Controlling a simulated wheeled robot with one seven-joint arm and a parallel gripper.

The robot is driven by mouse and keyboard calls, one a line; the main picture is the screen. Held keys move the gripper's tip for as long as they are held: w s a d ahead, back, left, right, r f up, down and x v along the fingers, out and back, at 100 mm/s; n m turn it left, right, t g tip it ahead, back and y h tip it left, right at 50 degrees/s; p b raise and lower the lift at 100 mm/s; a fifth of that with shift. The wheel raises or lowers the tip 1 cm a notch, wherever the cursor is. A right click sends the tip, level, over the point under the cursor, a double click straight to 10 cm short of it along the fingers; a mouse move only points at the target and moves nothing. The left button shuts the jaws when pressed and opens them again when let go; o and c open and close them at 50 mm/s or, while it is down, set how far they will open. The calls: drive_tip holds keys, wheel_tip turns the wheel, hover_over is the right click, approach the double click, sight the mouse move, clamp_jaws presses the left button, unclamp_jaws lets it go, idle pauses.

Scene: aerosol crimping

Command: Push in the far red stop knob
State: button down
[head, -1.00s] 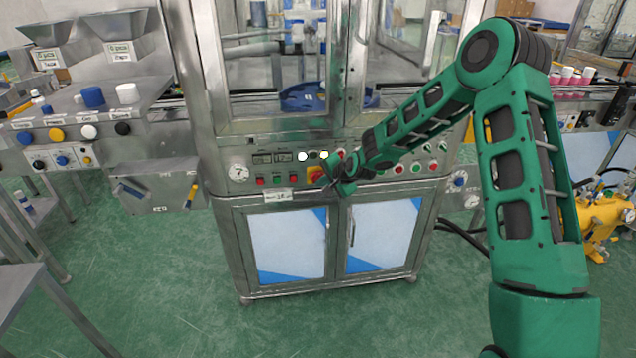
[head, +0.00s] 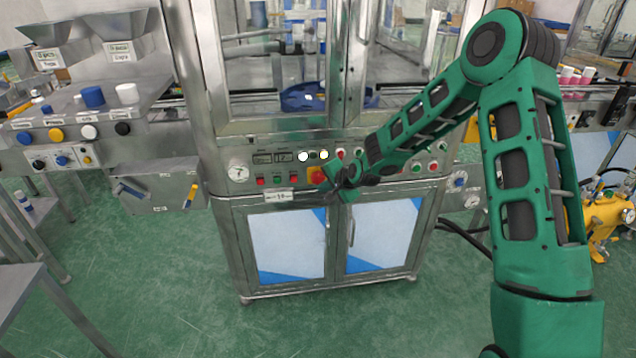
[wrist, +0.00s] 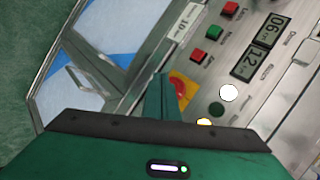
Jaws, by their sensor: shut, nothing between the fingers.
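A red stop knob (wrist: 179,87) on a yellow plate (wrist: 190,85) shows in the wrist view, partly covered by my gripper.
Beside the knob are red buttons (wrist: 199,56), green buttons (wrist: 213,32), dark displays (wrist: 272,28) and a white round lamp (wrist: 228,92). A white label (head: 279,196) is on the panel's lower edge. Cabinet doors (head: 284,245) are below. The green floor in front is open.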

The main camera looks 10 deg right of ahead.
drive_tip(key=s, duration=0.3)
drive_tip(key=shift+s, duration=0.35)
drive_tip(key=shift+d, duration=0.1)
drive_tip(key=s+d+r+n+g+h, duration=0.25)
drive_tip(key=s+d+r, duration=0.35)
drive_tip(key=s+d, duration=0.5)
drive_tip(key=s+d+r+n+g+h, duration=0.1)
drive_tip(key=s+d+r+g+h, duration=0.35)
drive_tip(key=s+d, duration=0.75)
drive_tip(key=s+d+r+g+y, duration=0.1)
drive_tip(key=s+r, duration=0.2)
drive_tip(key=s, duration=1)
drive_tip(key=s+d+r+n+g+y, duration=0.1)
drive_tip(key=s+r, duration=0.3)
drive_tip(key=s, duration=1)
drive_tip(key=shift+s+d+y, duration=0.15)
drive_tip(key=shift+y, duration=0.55)
